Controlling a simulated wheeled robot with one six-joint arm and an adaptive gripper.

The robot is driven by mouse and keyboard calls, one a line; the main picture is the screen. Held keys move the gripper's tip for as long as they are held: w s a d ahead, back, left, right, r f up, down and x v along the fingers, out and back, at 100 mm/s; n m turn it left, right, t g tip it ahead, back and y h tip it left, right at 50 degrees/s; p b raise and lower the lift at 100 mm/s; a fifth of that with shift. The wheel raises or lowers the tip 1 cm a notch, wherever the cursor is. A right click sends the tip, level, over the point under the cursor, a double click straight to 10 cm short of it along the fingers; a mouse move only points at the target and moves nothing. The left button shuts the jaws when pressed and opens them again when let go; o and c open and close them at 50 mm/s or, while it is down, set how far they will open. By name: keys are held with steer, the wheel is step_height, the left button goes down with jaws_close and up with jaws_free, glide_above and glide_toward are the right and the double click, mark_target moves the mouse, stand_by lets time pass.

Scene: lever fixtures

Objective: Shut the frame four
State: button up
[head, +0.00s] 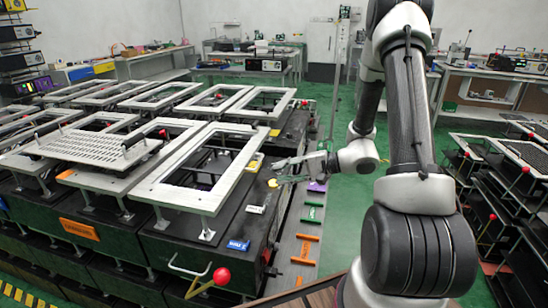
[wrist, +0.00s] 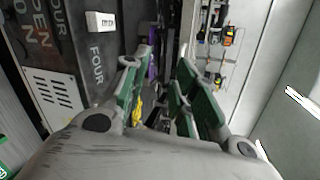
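In the head view, a pale rectangular frame (head: 146,190) is propped up on posts above a dark box at the front right of the fixture bench. I cannot read a number on it there. In the wrist view, a dark panel (wrist: 92,20) at the left carries the word FOUR and a small white label (wrist: 100,22). My gripper (head: 277,173) is just right of the pale frame, apart from it, fingers pointing left. Its green-padded fingers (wrist: 164,58) stand apart with nothing held between them. A red knob shows by the fingertips.
A perforated grille (head: 98,146) with dark handles lies left of the frame. A red-knobbed lever (head: 221,277) sticks out at the front. Several more pale frames fill the bench behind. Green floor (head: 340,215) is open to the right; another rack (head: 500,200) stands at far right.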

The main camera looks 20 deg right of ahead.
mark_target(259, 162)
steer(key=w+a, duration=0.1)
steer(key=w, duration=0.1)
steer(key=w+a+n+t, duration=0.1)
steer(key=w+a, duration=0.1)
steer(key=w, duration=0.1)
steer(key=w+a+n+t, duration=0.1)
steer(key=w+a, duration=0.1)
steer(key=shift+w+a+r, duration=0.25)
jaws_close()
